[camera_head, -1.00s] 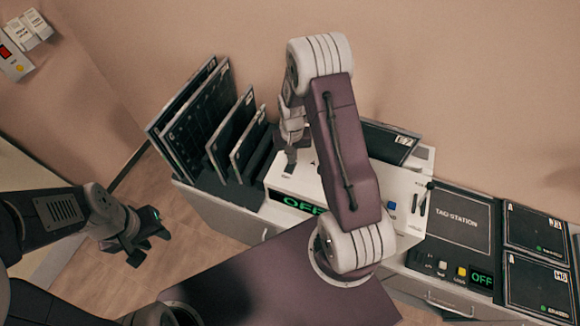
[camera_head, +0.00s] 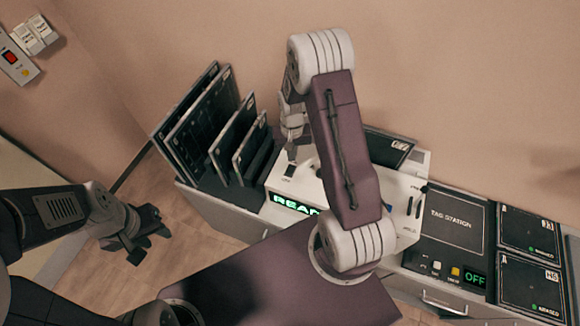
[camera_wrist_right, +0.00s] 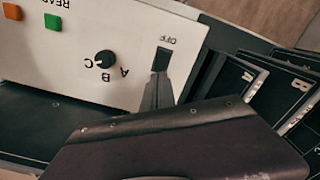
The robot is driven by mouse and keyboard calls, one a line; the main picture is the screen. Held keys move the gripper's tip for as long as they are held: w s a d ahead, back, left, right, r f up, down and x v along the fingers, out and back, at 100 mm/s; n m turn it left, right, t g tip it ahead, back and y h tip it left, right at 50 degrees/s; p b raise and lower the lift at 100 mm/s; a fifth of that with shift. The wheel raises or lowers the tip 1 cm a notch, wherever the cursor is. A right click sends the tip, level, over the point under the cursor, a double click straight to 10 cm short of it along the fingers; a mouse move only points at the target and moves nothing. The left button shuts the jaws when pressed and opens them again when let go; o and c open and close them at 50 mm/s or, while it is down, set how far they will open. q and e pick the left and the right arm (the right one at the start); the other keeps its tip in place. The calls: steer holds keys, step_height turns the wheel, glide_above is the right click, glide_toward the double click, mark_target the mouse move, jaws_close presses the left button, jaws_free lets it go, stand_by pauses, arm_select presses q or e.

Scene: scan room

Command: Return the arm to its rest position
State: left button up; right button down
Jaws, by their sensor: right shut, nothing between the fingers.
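My right arm reaches over the white console (camera_head: 405,190), hiding part of it. My right gripper (camera_head: 291,155) is shut and empty, with its tips at the console's left part. In the right wrist view, the shut fingertips (camera_wrist_right: 157,92) are right by a black rocker switch (camera_wrist_right: 162,60) marked OFF; I cannot tell whether they touch it. The green display (camera_head: 295,206) on the console's front reads "REA…", the rest hidden by my arm. My left gripper (camera_head: 145,238) is at the left, over the floor, with its fingers apart and empty.
Several dark panels (camera_head: 200,125) stand in a rack left of the console. A tag station (camera_head: 452,218) with an OFF display and labelled dark plates (camera_head: 530,285) lie to the right. A knob (camera_wrist_right: 105,59) and green button (camera_wrist_right: 53,22) are near the switch.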

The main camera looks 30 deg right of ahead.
step_height(320, 180, up, 2)
steer(key=shift+r+p, duration=0.1)
steer(key=shift+p, duration=0.45)
steer(key=shift+f+b, duration=0.35)
steer(key=shift+f, duration=0.05)
steer(key=w+a+n+t+b, duration=0.15)
steer(key=a+b, duration=0.25)
steer(key=b, duration=0.6)
steer(key=s+a+n+b, duration=0.2)
steer(key=s+a, duration=0.1)
steer(key=s, duration=1.1)
steer(key=shift+a+f+b, duration=0.25)
steer(key=shift+f+b, duration=0.1)
steer(key=shift+b, duration=0.05)
